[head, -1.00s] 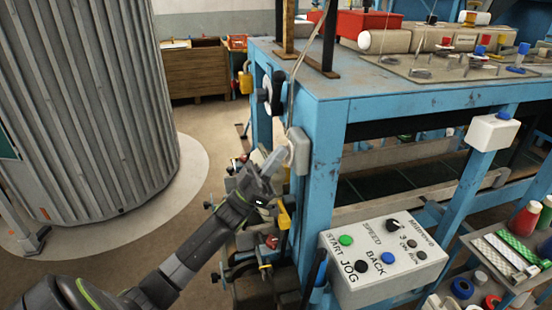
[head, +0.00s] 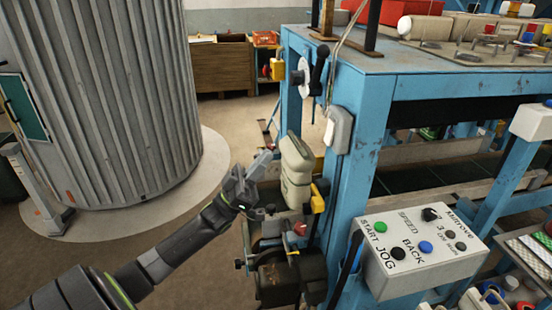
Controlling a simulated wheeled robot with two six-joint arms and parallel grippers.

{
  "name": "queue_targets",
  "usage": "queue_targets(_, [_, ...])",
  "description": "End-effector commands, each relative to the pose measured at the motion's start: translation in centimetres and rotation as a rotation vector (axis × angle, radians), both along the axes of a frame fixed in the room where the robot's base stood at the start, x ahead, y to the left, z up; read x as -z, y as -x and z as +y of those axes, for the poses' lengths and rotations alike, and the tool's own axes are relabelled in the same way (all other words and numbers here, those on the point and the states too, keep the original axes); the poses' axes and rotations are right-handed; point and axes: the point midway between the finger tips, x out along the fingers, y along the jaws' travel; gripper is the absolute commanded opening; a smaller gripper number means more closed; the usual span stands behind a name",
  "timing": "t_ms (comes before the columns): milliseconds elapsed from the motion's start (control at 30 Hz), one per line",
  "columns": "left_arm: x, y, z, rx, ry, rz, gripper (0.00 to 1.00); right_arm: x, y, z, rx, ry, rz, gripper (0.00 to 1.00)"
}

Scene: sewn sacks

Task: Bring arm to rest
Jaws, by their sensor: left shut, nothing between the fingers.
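My left arm comes in from the lower left, and its gripper (head: 262,163) is shut and empty. It is in the aisle, left of the blue machine frame (head: 367,130). In the picture its tips lie just left of a beige sewing-head-like housing (head: 296,170); I cannot tell whether they touch. A light grey switch box (head: 338,130) sits on the blue post, to the right of the tips and apart from them. My right arm and gripper do not show.
A control box (head: 415,255) with START, JOG and BACK buttons juts out at the lower right. A large grey ribbed cylinder (head: 100,100) stands at the left on a pale round floor patch. Bare floor lies between cylinder and machine. A wooden cabinet (head: 222,68) stands at the back.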

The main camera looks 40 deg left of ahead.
Motion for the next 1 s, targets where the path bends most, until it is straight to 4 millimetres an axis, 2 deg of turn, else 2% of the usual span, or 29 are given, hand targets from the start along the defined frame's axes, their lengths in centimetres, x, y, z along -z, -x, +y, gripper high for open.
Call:
queue_targets(267, [0.2, 0.3, 0.2, 0.0, 0.001, -0.001, 0.0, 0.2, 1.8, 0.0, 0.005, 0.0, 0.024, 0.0])
queue_targets(633, [0.2, 0.2, 0.2, 0.0, 0.0, 0.0, 0.0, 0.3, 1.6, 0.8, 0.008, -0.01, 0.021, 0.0])
queue_targets(733, [1.1, -0.2, 0.5, -0.024, 0.003, 0.023, 0.0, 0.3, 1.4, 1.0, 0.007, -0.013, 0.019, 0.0])
queue_targets(767, [1.8, -0.5, 0.7, -0.041, 0.003, 0.042, 0.0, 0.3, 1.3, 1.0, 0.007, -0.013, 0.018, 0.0])
queue_targets(867, [5.8, -2.0, 2.0, -0.144, 0.001, 0.151, 0.0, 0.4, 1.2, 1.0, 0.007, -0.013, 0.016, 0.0])
queue_targets(967, [12.4, -3.5, 3.9, -0.29, -0.016, 0.323, 0.0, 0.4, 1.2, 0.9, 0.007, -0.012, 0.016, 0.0])
queue_targets(1000, [15.4, -3.8, 4.6, -0.348, -0.027, 0.401, 0.0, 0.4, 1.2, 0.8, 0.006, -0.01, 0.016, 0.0])
